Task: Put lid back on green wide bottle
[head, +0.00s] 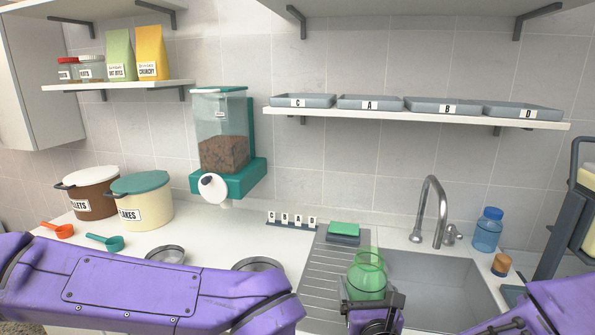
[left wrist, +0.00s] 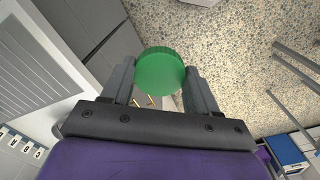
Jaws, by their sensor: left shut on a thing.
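The green wide bottle (head: 367,272) is see-through and upright in the head view, in front of the sink's left side. My right gripper (head: 371,296) is at its lower part, with dark fingers on either side of it, and looks shut on it. No lid shows on the bottle's top. In the left wrist view, a round opaque green lid (left wrist: 160,70) with a ribbed edge sits between the fingers of my left gripper (left wrist: 161,82), which is shut on it. The floor lies below the lid. The left gripper does not show in the head view.
The sink (head: 440,285) and drainboard (head: 325,265) lie behind the bottle. A faucet (head: 432,210), a blue bottle (head: 488,230) and a green sponge (head: 344,229) are nearby. Metal bowls (head: 258,264) stand on the counter, partly behind my left arm.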

